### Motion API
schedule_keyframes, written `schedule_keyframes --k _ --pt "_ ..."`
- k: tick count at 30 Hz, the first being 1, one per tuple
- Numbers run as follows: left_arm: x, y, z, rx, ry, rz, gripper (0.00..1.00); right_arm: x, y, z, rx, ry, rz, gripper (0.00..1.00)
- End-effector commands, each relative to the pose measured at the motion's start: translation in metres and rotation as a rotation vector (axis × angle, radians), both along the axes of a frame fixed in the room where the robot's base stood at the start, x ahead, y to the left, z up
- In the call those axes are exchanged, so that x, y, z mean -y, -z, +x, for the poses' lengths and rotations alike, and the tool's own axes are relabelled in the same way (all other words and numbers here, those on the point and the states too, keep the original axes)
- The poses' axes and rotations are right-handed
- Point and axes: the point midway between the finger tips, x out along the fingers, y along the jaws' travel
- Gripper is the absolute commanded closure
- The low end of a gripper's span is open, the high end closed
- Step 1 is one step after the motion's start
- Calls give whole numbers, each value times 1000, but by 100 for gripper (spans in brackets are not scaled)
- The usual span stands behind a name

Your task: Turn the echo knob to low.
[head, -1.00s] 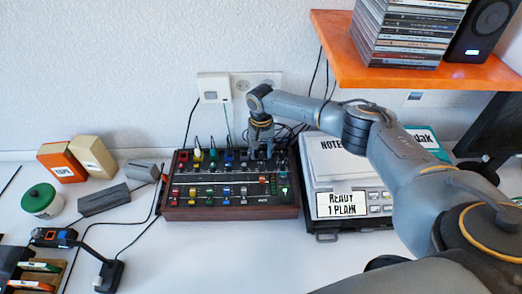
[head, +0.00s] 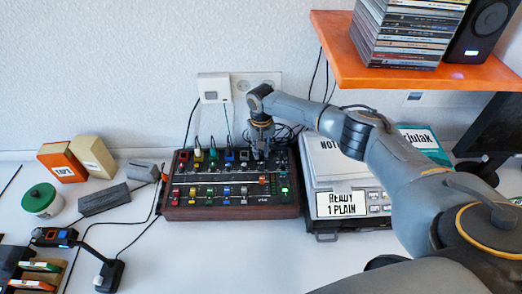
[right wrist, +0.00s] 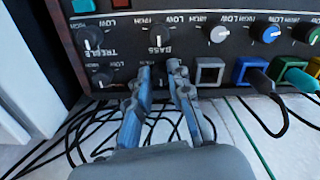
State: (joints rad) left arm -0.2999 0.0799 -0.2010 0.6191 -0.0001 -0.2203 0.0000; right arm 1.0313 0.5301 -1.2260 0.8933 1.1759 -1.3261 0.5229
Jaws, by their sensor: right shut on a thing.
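The mixer (head: 230,213) is a dark console with wooden sides on the white table, with rows of coloured knobs, faders and sockets. My right gripper (head: 261,156) points down at its back right part. In the right wrist view the panel appears upside down, with a knob marked TREBLE (right wrist: 93,38) and one marked BASS (right wrist: 159,37). The right gripper's fingers (right wrist: 161,70) are closed around a knob just below the BASS label. My left gripper is not in view.
A grey device with a READY display (head: 343,204) stands close on the right. An orange shelf (head: 400,72) hangs above right. Left of the mixer lie a grey block (head: 104,200) and a green-lidded jar (head: 41,200).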

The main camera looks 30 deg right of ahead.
Motion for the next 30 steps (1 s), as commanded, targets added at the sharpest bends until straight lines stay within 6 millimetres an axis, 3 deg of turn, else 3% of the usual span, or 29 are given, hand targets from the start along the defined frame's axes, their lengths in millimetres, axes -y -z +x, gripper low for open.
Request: schedule_keyframes --k 15,30 --pt "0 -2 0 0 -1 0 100 1 0 0 -1 -304 0 100" --pt "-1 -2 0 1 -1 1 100 1 0 0 -1 -355 -2 100"
